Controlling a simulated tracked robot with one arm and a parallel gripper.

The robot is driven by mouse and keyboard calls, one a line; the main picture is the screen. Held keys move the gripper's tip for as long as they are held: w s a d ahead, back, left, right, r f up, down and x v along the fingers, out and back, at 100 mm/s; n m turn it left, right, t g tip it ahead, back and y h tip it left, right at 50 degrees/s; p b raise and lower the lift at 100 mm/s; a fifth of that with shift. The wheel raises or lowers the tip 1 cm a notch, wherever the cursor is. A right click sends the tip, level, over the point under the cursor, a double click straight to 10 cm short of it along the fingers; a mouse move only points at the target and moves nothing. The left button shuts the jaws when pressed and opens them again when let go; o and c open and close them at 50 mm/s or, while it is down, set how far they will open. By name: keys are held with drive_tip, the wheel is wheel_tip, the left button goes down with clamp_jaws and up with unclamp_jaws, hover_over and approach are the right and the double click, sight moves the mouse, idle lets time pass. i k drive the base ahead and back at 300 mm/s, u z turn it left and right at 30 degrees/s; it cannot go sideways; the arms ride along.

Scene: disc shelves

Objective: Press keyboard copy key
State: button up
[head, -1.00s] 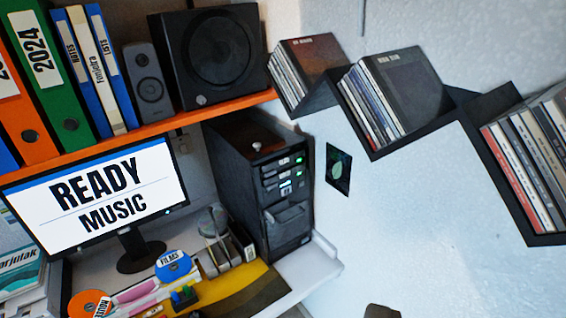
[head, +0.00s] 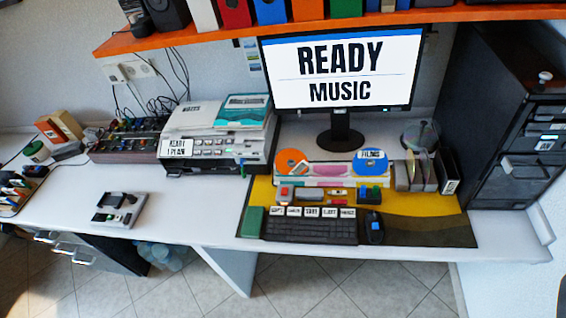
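The black keyboard (head: 310,231) lies on the yellow and dark desk mat (head: 430,233), near the front edge of the white desk. A row of several white labelled keys runs along its back edge. The leftmost label (head: 277,211) appears to read COPY, though the print is small. Another label (head: 330,212) appears to read EJECT. The monitor (head: 342,70) behind shows READY and MUSIC. I cannot make out my gripper in this view, and nothing is seen touching the keyboard.
A dark mouse (head: 374,227) is right of the keyboard, a green box (head: 252,221) left. Orange (head: 292,162) and blue (head: 370,161) discs stand behind. An orange shelf (head: 190,37) overhangs the desk.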

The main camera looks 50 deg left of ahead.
sight(275, 210)
drive_tip(key=u, duration=0.9)
drive_tip(key=k, duration=0.5)
drive_tip(key=u, duration=0.1)
drive_tip(key=i, duration=0.55)
drive_tip(key=u, duration=0.15)
